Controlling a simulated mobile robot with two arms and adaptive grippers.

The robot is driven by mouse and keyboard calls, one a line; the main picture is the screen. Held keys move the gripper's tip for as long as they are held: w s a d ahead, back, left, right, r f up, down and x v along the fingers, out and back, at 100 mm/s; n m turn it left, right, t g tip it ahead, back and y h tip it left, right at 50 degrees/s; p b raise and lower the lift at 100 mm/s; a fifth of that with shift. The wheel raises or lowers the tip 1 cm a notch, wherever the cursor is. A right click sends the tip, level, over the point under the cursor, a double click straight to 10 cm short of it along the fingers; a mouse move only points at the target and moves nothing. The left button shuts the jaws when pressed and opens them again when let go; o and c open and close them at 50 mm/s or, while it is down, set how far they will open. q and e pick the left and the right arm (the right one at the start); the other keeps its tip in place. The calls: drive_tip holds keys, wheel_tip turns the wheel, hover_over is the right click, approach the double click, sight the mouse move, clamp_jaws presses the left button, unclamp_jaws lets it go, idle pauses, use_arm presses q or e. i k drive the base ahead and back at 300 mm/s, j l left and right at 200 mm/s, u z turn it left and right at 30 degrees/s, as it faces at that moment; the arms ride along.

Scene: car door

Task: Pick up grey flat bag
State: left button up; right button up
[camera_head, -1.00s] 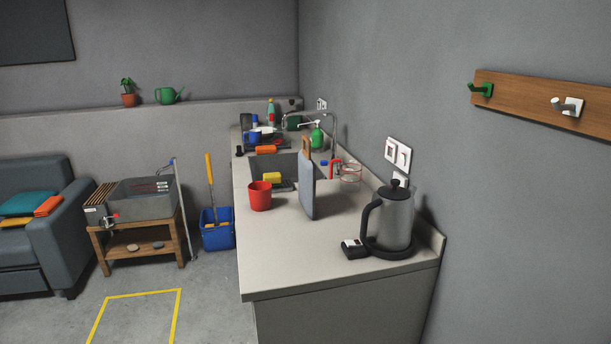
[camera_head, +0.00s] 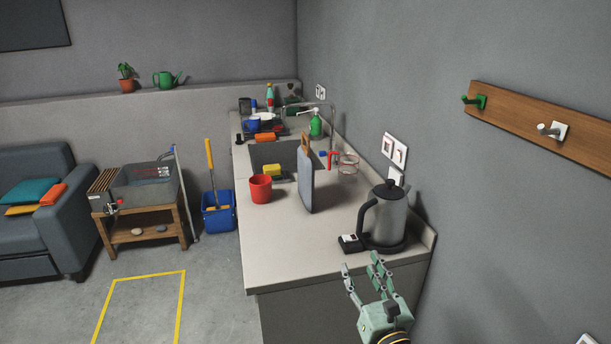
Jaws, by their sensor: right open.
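A flat grey item (camera_head: 306,182) with a brown, wood-like top piece stands upright on the counter, edge-on to me. It is the only thing that looks like the grey flat bag, but I cannot tell what it is made of. My right gripper (camera_head: 362,270) shows at the bottom of the head view, in front of the counter's near edge. Its fingers are apart and empty, and it is well short of the grey item. My left gripper is not in view.
A red cup (camera_head: 260,188) stands left of the grey item. The sink lies behind. The counter's (camera_head: 283,252) near left is clear.

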sight(306, 165)
drive_tip(key=i+j, duration=0.15)
drive_tip(key=i, duration=0.35)
drive_tip(key=i+j, duration=0.15)
drive_tip(key=i, duration=0.35)
drive_tip(key=i+j, duration=0.15)
drive_tip(key=i, duration=0.3)
